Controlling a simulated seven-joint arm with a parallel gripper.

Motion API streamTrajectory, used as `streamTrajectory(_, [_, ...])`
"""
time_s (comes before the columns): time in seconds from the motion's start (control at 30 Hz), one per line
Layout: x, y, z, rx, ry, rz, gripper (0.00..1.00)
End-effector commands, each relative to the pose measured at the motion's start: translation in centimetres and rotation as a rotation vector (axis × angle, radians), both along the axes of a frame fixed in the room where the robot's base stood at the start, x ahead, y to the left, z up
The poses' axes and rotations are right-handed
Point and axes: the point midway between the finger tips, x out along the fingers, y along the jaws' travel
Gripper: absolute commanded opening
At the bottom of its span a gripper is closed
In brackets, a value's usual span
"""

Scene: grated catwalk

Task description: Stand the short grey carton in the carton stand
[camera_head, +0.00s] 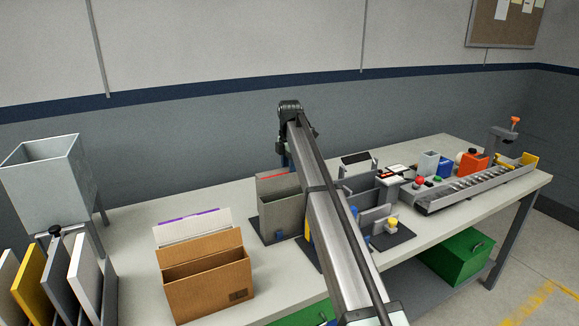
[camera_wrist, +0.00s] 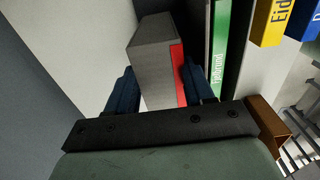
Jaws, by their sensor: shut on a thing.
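In the wrist view my gripper (camera_wrist: 160,84) is shut on the short grey carton (camera_wrist: 153,58), one blue finger on each side. The carton has a red strip along one edge. In the head view a grey box shape with a red strip along its top (camera_head: 278,188) stands at mid-bench, left of my arm, above a dark base plate (camera_head: 262,228). I cannot tell there where the carton ends and a stand begins. My arm hides the gripper in the head view. Whether the carton's lower end touches anything is hidden.
A brown cardboard box (camera_head: 207,290) and a row of upright panels (camera_head: 85,275) stand at the front left, below a grey hopper (camera_head: 50,165). In the wrist view, a green-edged item (camera_wrist: 219,45) is close right of the carton, with a yellow item (camera_wrist: 270,22) beyond.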

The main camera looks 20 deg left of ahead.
Motion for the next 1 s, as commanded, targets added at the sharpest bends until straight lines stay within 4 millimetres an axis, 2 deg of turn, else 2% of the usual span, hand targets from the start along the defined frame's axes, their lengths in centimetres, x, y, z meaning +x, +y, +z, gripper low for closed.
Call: streamTrajectory(1.0, [0.0,0.0,-3.0,0.001,-0.001,0.000,0.06])
